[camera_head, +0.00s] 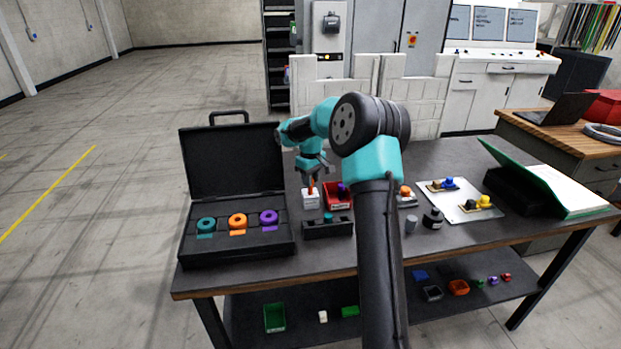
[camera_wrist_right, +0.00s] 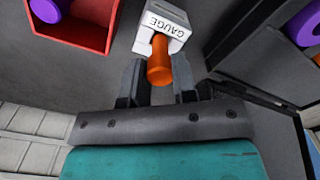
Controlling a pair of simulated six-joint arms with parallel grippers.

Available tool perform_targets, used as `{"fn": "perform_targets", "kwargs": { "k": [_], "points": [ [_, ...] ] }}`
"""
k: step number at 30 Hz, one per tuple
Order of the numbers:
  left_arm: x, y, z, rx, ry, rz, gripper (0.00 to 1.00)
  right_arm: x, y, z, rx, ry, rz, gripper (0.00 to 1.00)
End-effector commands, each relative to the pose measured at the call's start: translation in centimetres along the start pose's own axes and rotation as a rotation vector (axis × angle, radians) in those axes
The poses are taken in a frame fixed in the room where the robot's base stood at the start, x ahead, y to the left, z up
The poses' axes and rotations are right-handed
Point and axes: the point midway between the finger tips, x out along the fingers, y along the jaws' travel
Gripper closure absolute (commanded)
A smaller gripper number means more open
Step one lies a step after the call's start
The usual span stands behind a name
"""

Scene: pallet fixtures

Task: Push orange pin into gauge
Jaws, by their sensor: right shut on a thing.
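The white gauge block (camera_head: 310,199), with a label on its face, stands on the table beside a red bin. In the right wrist view the gauge (camera_wrist_right: 172,24) reads "GAUGE". My right gripper (camera_head: 312,178) is above it, pointing down, shut on the orange pin (camera_wrist_right: 160,68). The pin's lower end is at the gauge's opening; how deep it sits I cannot tell. The pin (camera_head: 311,189) shows as a small orange spot above the gauge in the head view. My left gripper is not in view.
The red bin (camera_head: 338,203) holds a purple piece, close right of the gauge. The open black case (camera_head: 240,252) with teal, orange and purple rings is at the left. A dark rack (camera_head: 328,231) stands in front. A white plate (camera_head: 465,209) with connectors lies right.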

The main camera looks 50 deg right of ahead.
Motion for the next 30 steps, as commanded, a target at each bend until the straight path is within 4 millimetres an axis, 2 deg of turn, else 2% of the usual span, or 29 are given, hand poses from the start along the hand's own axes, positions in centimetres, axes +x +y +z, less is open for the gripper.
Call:
{"fn": "perform_targets", "kwargs": {
  "k": [20, 21, 30],
  "points": [
    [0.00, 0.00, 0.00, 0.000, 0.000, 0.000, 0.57, 0.63, 0.00, 0.03, 0.000, -0.001, 0.000, 0.98],
    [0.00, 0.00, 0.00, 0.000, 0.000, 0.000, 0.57, 0.63, 0.00, 0.03, 0.000, -0.001, 0.000, 0.71],
    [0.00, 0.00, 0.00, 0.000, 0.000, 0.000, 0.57, 0.62, 0.00, 0.03, 0.000, 0.000, 0.000, 0.44]
  ]
}}
